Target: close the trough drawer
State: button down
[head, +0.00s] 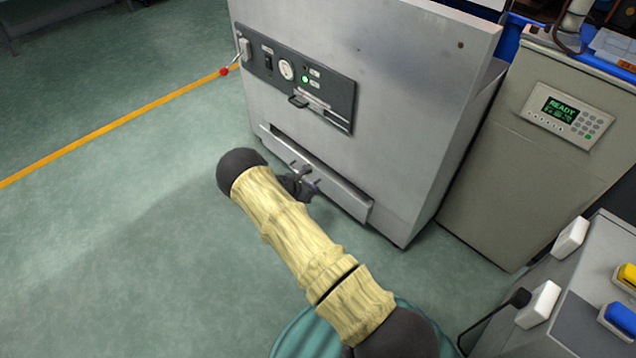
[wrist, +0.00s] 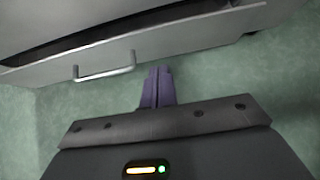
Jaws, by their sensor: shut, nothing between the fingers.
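The trough drawer (head: 345,193) is a long, low metal front at the foot of the grey steel machine (head: 380,90). It stands out from the machine, with a dark gap behind its top edge. In the wrist view the drawer front (wrist: 190,40) crosses the top, and its bar handle (wrist: 105,73) is left of my fingers. My gripper (head: 308,183) is low in front of the drawer and partly hidden by my forearm in the head view. In the wrist view my gripper (wrist: 158,70) is shut and empty, its fingertips close below the front's lower edge; I cannot tell whether they touch.
A control panel (head: 300,83) with a gauge and green light is above the drawer. A beige cabinet (head: 540,150) reading READY stands right of the machine. A grey unit (head: 590,300) with coloured switches is at lower right. The green floor at left is clear.

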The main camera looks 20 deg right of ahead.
jog(key=p+v, duration=0.2)
jog(key=v, duration=0.3)
jog(key=shift+a+r, duration=0.15)
jog(key=shift+a, duration=0.1)
jog(key=c, duration=2.2)
grip_release()
jog(key=c, duration=1.8)
grip_release()
jog(key=shift+d+r, duration=0.1)
jog(key=shift+o, duration=0.8)
jog(key=shift+r, duration=0.35)
jog(key=s+r+m+y+p, duration=0.2)
jog(key=s+r+m, duration=0.5)
jog(key=r, duration=0.5)
jog(key=s+a+r+m+g+y+p, duration=0.1)
jog(key=s+r+m+y+p, duration=0.2)
jog(key=s+r+m, duration=0.5)
jog(key=s+a+r+m+y+p, duration=0.1)
jog(key=s+r+m+y+p, duration=0.1)
jog(key=s+r+m, duration=0.6)
jog(key=s+r+y, duration=0.1)
jog(key=s+r, duration=0.4)
jog(key=r, duration=0.5)
jog(key=shift+s+g+y, duration=0.3)
jog(key=shift+s, duration=0.05)
